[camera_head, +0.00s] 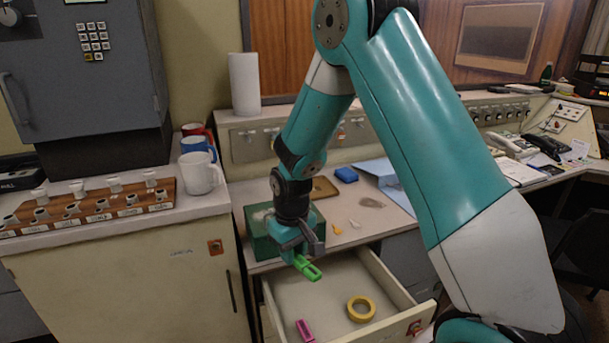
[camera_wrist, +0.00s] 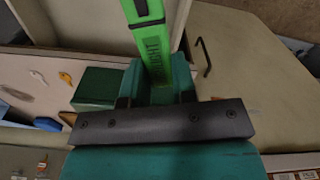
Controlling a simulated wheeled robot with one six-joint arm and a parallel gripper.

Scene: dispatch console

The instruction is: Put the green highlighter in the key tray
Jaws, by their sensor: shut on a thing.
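The bright green highlighter (camera_head: 308,268) is held between the fingers of my gripper (camera_head: 298,247), tilted, above the open drawer. In the wrist view the highlighter (camera_wrist: 150,40) sticks out from between the teal fingers of my gripper (camera_wrist: 157,78). Its held end is partly hidden by the fingers. A small flat brown tray (camera_head: 323,188) lies on the desk behind the gripper, partly hidden by my arm; I cannot tell for sure whether it is the key tray.
The open drawer (camera_head: 405,318) holds a yellow tape ring (camera_head: 361,309) and a pink item (camera_head: 305,331). A green box (camera_head: 256,240) stands on the desk left of my gripper. A blue block (camera_head: 346,174) lies farther back. Mugs (camera_head: 200,174) stand on the left cabinet.

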